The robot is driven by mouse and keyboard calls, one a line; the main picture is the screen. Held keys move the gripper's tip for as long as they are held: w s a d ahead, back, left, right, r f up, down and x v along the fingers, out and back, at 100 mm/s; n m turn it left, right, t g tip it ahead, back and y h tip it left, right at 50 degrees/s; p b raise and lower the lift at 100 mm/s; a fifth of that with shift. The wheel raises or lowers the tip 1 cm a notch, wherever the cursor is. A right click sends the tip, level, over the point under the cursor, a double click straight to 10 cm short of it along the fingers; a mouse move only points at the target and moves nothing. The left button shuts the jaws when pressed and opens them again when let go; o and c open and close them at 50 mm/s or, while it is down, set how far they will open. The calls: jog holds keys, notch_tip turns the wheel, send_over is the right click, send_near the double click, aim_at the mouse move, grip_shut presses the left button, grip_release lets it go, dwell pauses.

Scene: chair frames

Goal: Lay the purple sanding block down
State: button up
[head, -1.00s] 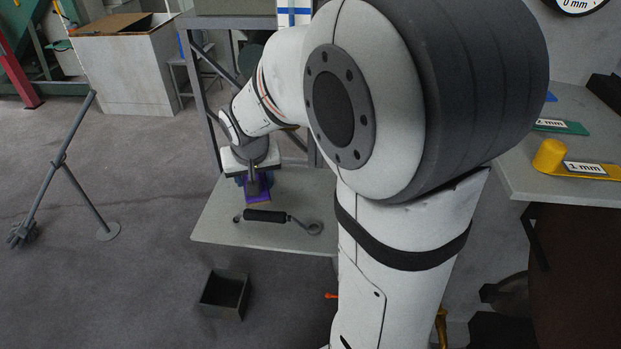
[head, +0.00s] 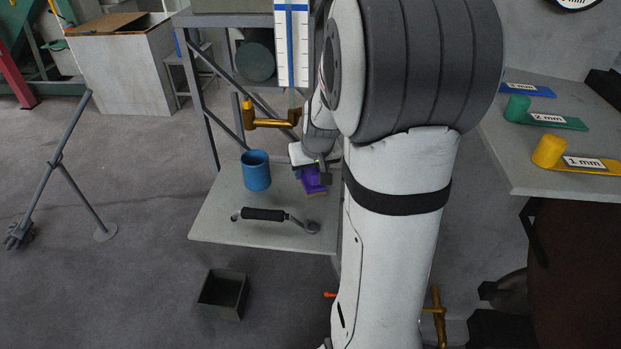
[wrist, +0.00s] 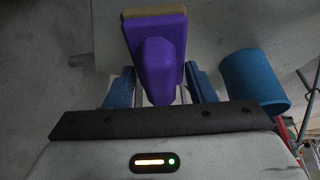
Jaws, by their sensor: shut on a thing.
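The purple sanding block (head: 312,182) is at the right part of the grey shelf (head: 225,215) in the head view, partly hidden by my arm. In the wrist view the purple sanding block (wrist: 156,55) shows its raised grip and a tan edge at its far end. My gripper (head: 322,170) is shut on the block; its blue fingers (wrist: 160,88) stand on either side of the grip. I cannot tell whether the block's underside touches the shelf.
A blue cup (head: 256,170) stands on the shelf left of the block, also in the wrist view (wrist: 254,80). A black-handled tool (head: 268,214) lies near the front edge. A brass-coloured arm (head: 270,122) juts out behind. A dark open box (head: 222,293) is on the floor.

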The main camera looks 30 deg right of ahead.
jog(key=shift+f, duration=0.95)
jog(key=shift+d+f, duration=0.2)
jog(key=shift+f, duration=0.2)
jog(key=o, duration=0.9)
